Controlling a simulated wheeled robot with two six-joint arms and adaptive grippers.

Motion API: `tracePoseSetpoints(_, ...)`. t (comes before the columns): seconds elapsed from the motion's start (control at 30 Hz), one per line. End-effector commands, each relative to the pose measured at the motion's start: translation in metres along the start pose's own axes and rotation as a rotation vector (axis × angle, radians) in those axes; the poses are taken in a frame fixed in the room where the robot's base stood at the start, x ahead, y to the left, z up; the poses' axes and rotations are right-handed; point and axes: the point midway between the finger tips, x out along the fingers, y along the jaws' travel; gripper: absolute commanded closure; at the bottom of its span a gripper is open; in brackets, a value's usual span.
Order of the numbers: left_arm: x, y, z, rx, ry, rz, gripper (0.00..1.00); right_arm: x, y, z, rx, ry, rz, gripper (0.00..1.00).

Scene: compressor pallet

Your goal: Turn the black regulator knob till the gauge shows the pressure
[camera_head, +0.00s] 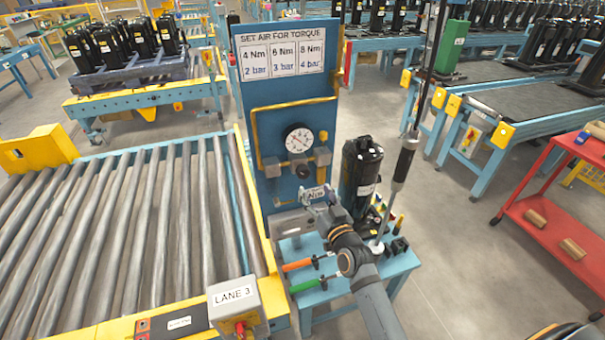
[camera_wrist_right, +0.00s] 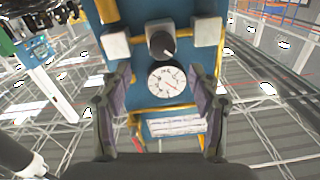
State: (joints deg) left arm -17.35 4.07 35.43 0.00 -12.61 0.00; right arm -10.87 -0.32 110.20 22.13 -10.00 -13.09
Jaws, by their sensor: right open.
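The black regulator knob (camera_head: 302,172) sits below the round white gauge (camera_head: 299,139) on the blue panel (camera_head: 264,110). The gauge's needle is too small to read surely. A sign (camera_head: 283,55) above pairs 4 Nm with 2 bar, 6 Nm with 3 bar and 8 Nm with 4 bar. My right gripper (camera_head: 318,194) is open in front of and below the knob. In the right wrist view the picture is upside down; the knob (camera_wrist_right: 161,44) with a white mark and the gauge (camera_wrist_right: 167,80) show beyond the spread fingers of the gripper (camera_wrist_right: 160,72), apart from them. My left gripper is out of view.
A black compressor (camera_head: 359,175) stands right of the panel beside a tall tool (camera_head: 405,160). Orange (camera_head: 298,265) and green (camera_head: 305,285) handled tools lie at the small blue table. A roller conveyor (camera_head: 130,230) fills the left. A red cart (camera_head: 550,225) stands far right.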

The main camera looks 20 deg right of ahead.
Motion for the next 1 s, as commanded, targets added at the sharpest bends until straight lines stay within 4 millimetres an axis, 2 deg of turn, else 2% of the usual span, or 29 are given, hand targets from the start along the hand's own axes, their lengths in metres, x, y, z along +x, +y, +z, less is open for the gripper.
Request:
tracePoseSetpoints(0.2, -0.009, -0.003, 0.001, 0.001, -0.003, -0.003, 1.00, 0.049, -0.001, -0.002, 0.003, 0.000, 0.000, 0.39)
tracePoseSetpoints(0.4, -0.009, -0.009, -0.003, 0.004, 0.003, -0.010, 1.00, 0.080, 0.000, -0.001, 0.000, 0.000, 0.000, 0.39)
tracePoseSetpoints(0.53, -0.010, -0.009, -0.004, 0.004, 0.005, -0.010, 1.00, 0.087, 0.000, 0.000, 0.001, -0.001, 0.000, 0.39)
tracePoseSetpoints(0.77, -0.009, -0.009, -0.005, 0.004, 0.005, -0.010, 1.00, 0.088, 0.000, 0.000, 0.001, -0.001, 0.000, 0.39)
tracePoseSetpoints(1.0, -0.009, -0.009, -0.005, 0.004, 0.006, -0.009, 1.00, 0.088, 0.000, 0.000, 0.001, -0.001, 0.000, 0.68)
